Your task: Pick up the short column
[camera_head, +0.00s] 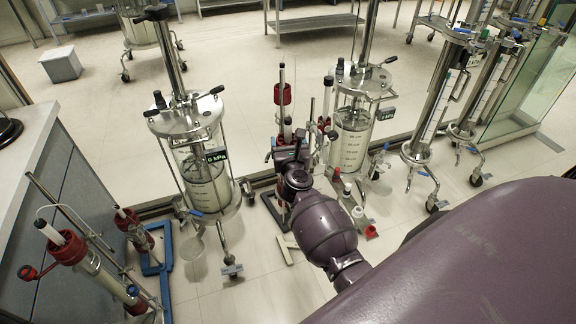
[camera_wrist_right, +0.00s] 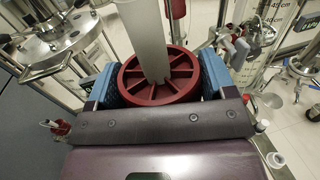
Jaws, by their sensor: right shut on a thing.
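My right gripper (camera_head: 292,160) reaches in from the lower right in the head view, among the columns on the floor at the centre. In the right wrist view my right gripper (camera_wrist_right: 160,85) has a blue pad on each side of a red spoked end fitting (camera_wrist_right: 140,92), shut on it. A pale tube (camera_wrist_right: 146,40) rises from that fitting, so this is a column with a red end. In the head view my gripper and arm hide most of the held column. Another red-ended column (camera_head: 282,94) stands just behind it. My left gripper is not in view.
Steel vessels on wheels stand left (camera_head: 205,165) and right (camera_head: 352,140) of the gripper. Red-ended columns (camera_head: 68,248) on a blue stand (camera_head: 165,250) are at lower left, beside a grey cabinet (camera_head: 25,165). Small bottles (camera_head: 358,212) sit right of my wrist. Open floor lies farther back.

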